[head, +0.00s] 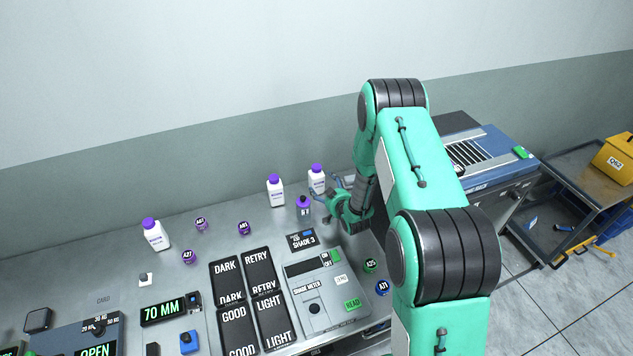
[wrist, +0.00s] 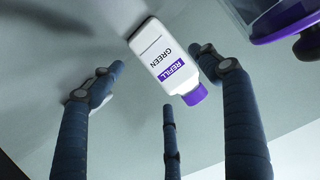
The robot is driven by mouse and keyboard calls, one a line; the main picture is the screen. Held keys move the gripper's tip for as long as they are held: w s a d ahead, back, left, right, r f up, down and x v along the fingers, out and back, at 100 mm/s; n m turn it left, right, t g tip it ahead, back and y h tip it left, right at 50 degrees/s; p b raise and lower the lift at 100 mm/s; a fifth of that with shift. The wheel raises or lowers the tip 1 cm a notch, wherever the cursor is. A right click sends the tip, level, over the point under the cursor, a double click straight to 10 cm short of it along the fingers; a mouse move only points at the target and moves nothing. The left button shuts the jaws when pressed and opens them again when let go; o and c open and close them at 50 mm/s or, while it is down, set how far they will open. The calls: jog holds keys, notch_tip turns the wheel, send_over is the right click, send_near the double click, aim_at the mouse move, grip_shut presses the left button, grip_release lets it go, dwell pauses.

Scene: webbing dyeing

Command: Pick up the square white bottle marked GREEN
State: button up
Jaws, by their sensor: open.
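The square white bottle marked GREEN (wrist: 165,58) shows in the wrist view with a purple cap and a purple REFILL band. It appears tilted there, between the spread fingertips of my gripper (wrist: 161,66). My gripper is open, with gaps between the bottle and the fingers. In the head view my gripper (head: 328,193) is beside a white purple-capped bottle (head: 317,178) at the back of the bench, which seems to be the same one. Its label is too small to read there, and its lower part is partly hidden.
Another white bottle (head: 276,193) is further left, and a third (head: 155,235) stands far left. The wall is close behind. Small round lidded pots and a shade meter (head: 318,300) are in front.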

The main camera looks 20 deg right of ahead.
aim_at(322, 183)
jog(key=shift+w+f, duration=0.15)
dwell(0.3)
jog(key=shift+x, duration=2.5)
jog(key=c, duration=1.3)
jog(key=shift+r, duration=0.25)
jog(key=shift+r, duration=4.85)
